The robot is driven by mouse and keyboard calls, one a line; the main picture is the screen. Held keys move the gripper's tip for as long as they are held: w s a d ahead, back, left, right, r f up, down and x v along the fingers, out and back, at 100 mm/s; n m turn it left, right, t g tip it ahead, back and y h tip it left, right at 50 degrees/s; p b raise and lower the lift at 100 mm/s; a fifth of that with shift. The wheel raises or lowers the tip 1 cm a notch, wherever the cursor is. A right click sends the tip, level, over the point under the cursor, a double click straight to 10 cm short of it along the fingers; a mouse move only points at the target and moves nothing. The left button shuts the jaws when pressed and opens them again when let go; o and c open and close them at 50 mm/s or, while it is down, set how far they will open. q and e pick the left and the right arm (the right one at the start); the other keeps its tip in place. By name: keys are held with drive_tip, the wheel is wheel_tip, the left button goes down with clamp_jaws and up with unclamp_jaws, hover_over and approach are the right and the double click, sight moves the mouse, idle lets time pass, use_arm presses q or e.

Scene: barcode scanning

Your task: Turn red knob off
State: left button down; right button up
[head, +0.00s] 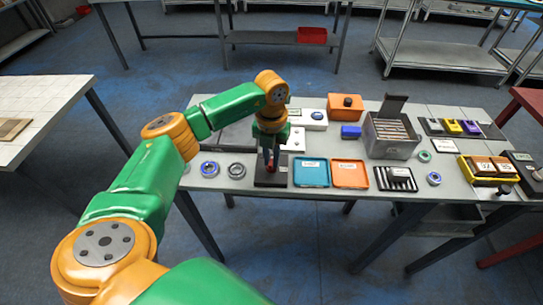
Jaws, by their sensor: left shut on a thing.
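My left arm reaches in from the left and bends down over the table. My left gripper (270,163) points down at a dark stand (270,180) near the table's front edge. It is shut on a small red part, which looks like the red knob (270,155). The fingers cover most of the knob, so its turn position cannot be told. My right gripper is not in view.
The table (455,190) holds a blue tray (311,173) and an orange tray (349,174) right of the stand. Tape rolls (236,170) lie to its left. A grey box (391,135), an orange box (345,107) and a yellow bin (485,170) stand further right.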

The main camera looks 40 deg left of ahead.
sight(271, 161)
use_arm(q)
drive_tip(key=shift+w+r+n, duration=0.1)
drive_tip(key=shift+n, duration=1.4)
drive_tip(key=c, duration=0.9)
unclamp_jaws()
wheel_tip(271, 161, up, 6)
drive_tip(key=shift+r+b, duration=0.15)
drive_tip(key=shift+b, duration=0.5)
drive_tip(key=shift+r, duration=0.35)
